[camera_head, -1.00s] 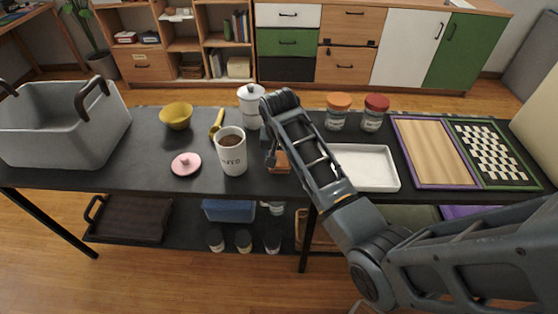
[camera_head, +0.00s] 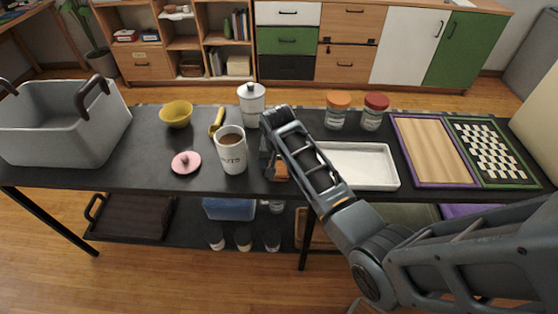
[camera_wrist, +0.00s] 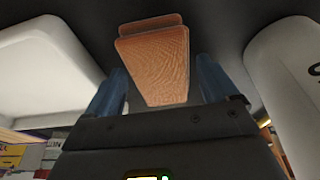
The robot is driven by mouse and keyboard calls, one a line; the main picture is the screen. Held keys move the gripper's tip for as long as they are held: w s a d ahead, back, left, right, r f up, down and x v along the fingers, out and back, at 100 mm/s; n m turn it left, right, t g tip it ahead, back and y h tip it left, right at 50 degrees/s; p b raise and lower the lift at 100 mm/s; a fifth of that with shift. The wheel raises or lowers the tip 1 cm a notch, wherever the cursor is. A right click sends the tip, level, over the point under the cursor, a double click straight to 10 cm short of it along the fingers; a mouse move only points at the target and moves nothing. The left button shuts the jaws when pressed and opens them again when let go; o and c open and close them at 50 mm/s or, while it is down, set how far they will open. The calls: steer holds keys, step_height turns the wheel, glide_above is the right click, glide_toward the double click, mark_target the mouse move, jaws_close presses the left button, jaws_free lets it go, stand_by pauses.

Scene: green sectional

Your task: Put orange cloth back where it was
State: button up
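The orange cloth (camera_head: 281,171) lies folded on the dark table, between the white mug (camera_head: 231,152) and the white tray (camera_head: 356,166); my gripper hides part of it in the head view. In the wrist view the folded cloth (camera_wrist: 153,58) appears as a textured orange-brown pad ahead of my gripper (camera_wrist: 160,80). The two blue fingers are apart, one to each side of the cloth's near end, with gaps visible. In the head view my gripper (camera_head: 269,165) points down close to the cloth; whether it touches it cannot be told.
The mug stands close left, the tray close right. A white moka-style pot (camera_head: 251,104) and two jars (camera_head: 337,110) stand behind. A pink lid (camera_head: 186,162), yellow bowl (camera_head: 176,114) and grey basket (camera_head: 60,125) are farther left; framed boards (camera_head: 435,150) lie right.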

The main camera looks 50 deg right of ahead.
steer(key=shift+o, duration=0.4)
steer(key=shift+r, duration=0.15)
steer(key=v, duration=1.2)
steer(key=s+a+f+n+t, duration=0.35)
steer(key=s+a, duration=0.25)
steer(key=s, duration=0.2)
steer(key=s+a+f+n+t, duration=0.25)
steer(key=s+a+f, duration=0.25)
steer(key=s+a, duration=0.25)
steer(key=s+a+r+n+t+y, duration=0.1)
steer(key=s+a+r+n+t, duration=0.1)
steer(key=s+r, duration=0.7)
steer(key=s+a+r+n+t+y, duration=0.1)
steer(key=s+a+r+t, duration=0.3)
steer(key=s+r, duration=0.6)
steer(key=shift+s+a+r+n+t, duration=0.15)
steer(key=shift+s+r+n+t, duration=0.2)
steer(key=shift+n+t, duration=0.3)
